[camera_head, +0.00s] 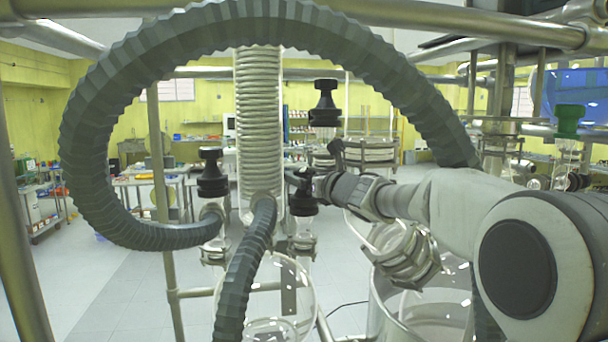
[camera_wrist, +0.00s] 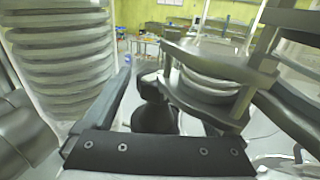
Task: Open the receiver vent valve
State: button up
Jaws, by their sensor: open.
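My gripper (camera_head: 316,168) reaches in from the right in the head view, with its fingers apart beside a black valve knob (camera_head: 303,196) on a glass neck. The arm end partly hides this knob. In the wrist view, a black knob (camera_wrist: 154,105) stands just ahead of the gripper's dark palm plate, to the right of the left finger. I cannot tell whether a finger touches it. Two more black knobs show, one at the left (camera_head: 212,176) and one higher up (camera_head: 325,106). I cannot tell for certain which knob is the receiver vent valve.
A coiled glass condenser (camera_head: 258,120) stands left of my gripper. A thick grey hose (camera_head: 88,150) loops around it. A metal flange clamp (camera_wrist: 205,85) sits close on the right in the wrist view. Glass vessels (camera_head: 285,285) and metal frame bars crowd the space below.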

jog(key=c, duration=1.4)
jog(key=shift+d+r+n+g+y+p, duration=0.1)
jog(key=shift+r+n+g+y+p, duration=0.2)
jog(key=shift+p, duration=0.45)
jog(key=shift+f+n+g+y+p, duration=0.2)
jog(key=shift+n+g+y+p, duration=0.2)
jog(key=shift+n+g+y, duration=0.15)
jog(key=o, duration=1.4)
jog(key=b+v, duration=0.5)
jog(key=v, duration=1.2)
jog(key=shift+s+f+b, duration=0.15)
jog(key=shift+s+b, duration=0.05)
jog(key=shift+b, duration=0.15)
